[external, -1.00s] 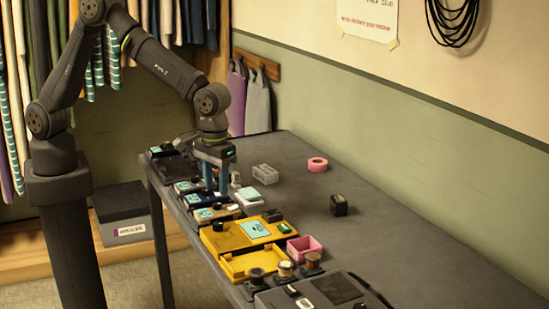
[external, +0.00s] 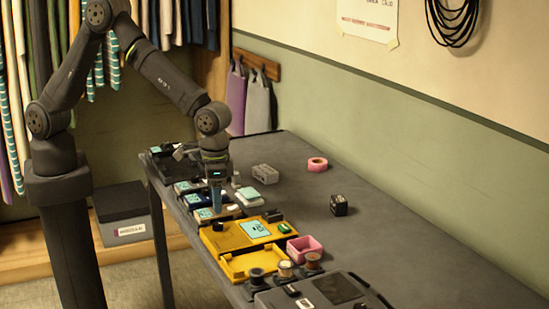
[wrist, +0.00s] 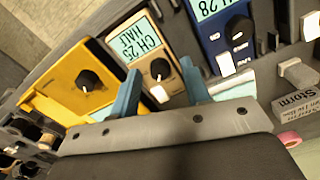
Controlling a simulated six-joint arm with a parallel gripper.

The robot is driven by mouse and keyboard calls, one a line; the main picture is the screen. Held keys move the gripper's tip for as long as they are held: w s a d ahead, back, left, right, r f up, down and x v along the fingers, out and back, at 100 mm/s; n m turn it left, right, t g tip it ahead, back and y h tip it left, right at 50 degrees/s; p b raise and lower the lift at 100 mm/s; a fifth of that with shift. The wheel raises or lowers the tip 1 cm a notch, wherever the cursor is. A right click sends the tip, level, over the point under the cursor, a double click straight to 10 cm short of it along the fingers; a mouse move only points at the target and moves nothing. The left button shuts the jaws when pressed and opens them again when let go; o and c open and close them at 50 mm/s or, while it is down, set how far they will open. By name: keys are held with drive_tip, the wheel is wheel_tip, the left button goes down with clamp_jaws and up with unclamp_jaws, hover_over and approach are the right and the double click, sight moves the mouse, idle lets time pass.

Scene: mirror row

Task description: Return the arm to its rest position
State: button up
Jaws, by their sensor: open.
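My gripper (external: 216,207) hangs over the row of devices along the table's near-left edge, its blue fingers pointing down. In the wrist view my gripper (wrist: 160,88) has its two fingers spread apart, with nothing held between them. Beyond and between the fingertips is a beige device (wrist: 145,58) with a black knob, a white switch and a screen reading "CH 25 HALT". Whether the fingers touch it cannot be told. The arm is bent, reaching from its column out over the table.
A yellow device (external: 236,236) and a yellow tray (external: 255,264) lie nearer the camera; a blue device (wrist: 216,40) is beside the beige one. A pink bin (external: 304,249), grey box (external: 265,173), black block (external: 339,205) and pink tape (external: 317,164) stand around. The table's right side is clear.

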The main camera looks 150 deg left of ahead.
drive_tip(key=m, duration=0.7)
drive_tip(key=shift+r, duration=0.7)
idle(2.2)
